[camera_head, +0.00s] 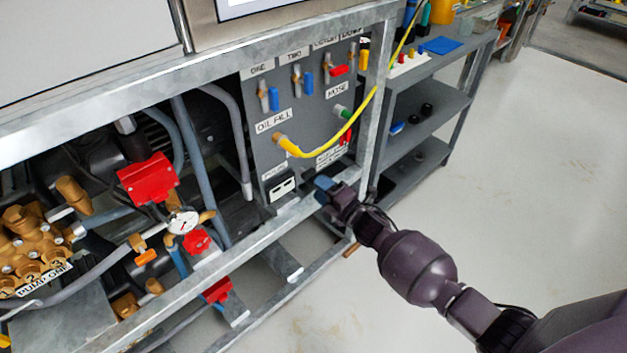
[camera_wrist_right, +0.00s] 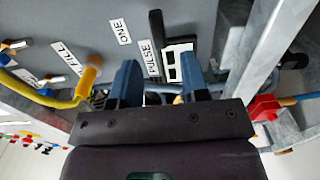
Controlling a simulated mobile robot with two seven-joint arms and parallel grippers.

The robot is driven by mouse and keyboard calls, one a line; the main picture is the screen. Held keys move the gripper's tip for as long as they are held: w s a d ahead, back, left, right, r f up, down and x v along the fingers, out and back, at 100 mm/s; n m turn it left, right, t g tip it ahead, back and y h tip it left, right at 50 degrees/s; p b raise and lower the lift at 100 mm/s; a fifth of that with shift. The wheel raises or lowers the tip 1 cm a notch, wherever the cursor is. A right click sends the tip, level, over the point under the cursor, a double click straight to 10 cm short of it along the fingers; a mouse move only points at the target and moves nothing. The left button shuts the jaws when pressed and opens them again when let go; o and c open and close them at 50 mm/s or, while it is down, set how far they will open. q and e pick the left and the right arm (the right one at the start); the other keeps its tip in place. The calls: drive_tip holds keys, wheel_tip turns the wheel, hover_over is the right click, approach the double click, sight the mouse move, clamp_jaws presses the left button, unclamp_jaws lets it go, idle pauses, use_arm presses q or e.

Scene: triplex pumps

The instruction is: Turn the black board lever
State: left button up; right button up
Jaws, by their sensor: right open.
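In the right wrist view a dark, bar-like piece that looks like the black lever (camera_wrist_right: 157,32) stands out at the lower edge of the grey board, close to the PULSE label and a white switch plate (camera_wrist_right: 178,64). My right gripper (camera_wrist_right: 160,82) is open, its two blue fingers apart with the bar and plate just beyond them. In the head view my right gripper (camera_head: 323,188) is at the board's lower right corner, by the frame's lower rail. I cannot make out the black lever there. Whether the fingers touch it I cannot tell. My left gripper is out of view.
The grey board (camera_head: 300,125) carries blue, red and yellow levers and a yellow hose (camera_head: 325,150) on its fitting. A galvanized frame (camera_head: 372,110) encloses it. Pump parts (camera_head: 145,180) fill the left. A grey shelf (camera_head: 425,115) stands right; the floor at right is clear.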

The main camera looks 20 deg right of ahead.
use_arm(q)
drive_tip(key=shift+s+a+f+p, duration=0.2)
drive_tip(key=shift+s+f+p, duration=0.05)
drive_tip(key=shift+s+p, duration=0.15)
use_arm(e)
drive_tip(key=v, duration=0.5)
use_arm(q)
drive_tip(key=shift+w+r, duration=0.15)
